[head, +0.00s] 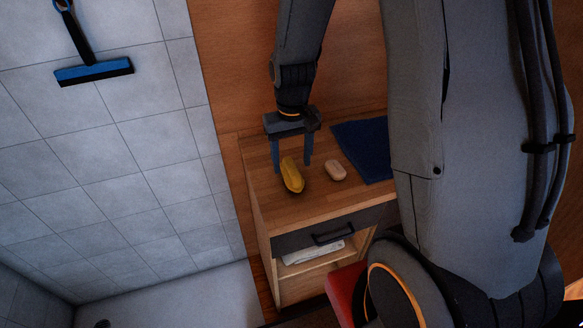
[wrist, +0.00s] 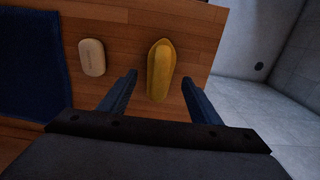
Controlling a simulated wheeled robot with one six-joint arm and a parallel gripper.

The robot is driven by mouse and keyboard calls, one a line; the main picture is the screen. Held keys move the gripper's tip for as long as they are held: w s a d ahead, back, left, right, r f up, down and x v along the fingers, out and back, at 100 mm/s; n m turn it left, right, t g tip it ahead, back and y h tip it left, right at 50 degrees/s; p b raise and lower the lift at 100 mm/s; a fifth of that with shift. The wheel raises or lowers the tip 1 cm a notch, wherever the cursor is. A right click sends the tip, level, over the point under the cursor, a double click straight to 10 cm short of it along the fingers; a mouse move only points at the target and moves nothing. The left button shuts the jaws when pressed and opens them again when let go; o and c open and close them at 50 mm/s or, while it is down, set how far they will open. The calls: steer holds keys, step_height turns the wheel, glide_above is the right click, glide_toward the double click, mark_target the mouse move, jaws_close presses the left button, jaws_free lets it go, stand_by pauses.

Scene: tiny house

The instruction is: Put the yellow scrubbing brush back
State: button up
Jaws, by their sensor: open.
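The yellow scrubbing brush (head: 292,175) lies on the wooden top of a small cabinet (head: 315,199) in the head view. My gripper (head: 291,168) is open and points down at the brush, with its two fingers apart. In the wrist view the brush (wrist: 160,70) lies lengthwise between and a little beyond the fingertips of my gripper (wrist: 160,82). I see a gap on each side of it and no finger pressing on it. Whether its near end is level with the fingertips in height I cannot tell.
A pale bar of soap (head: 336,170) lies right of the brush. A dark blue towel (head: 362,148) lies further right. The cabinet has a drawer with a black handle (head: 333,233). A blue squeegee (head: 93,72) hangs on the tiled wall. A red object (head: 345,290) stands in front.

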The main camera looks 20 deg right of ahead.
mark_target(292, 166)
step_height(292, 166, up, 8)
steer(key=b, duration=0.2)
steer(key=s+f+t, duration=0.1)
steer(key=s, duration=0.8)
steer(key=shift+s+f+t, duration=0.2)
steer(key=shift+s+t, duration=0.05)
steer(key=shift+t, duration=0.05)
steer(key=shift+f, duration=0.1)
steer(key=shift+f+b, duration=0.7)
steer(key=shift+f, duration=0.05)
steer(key=shift+c, duration=0.5)
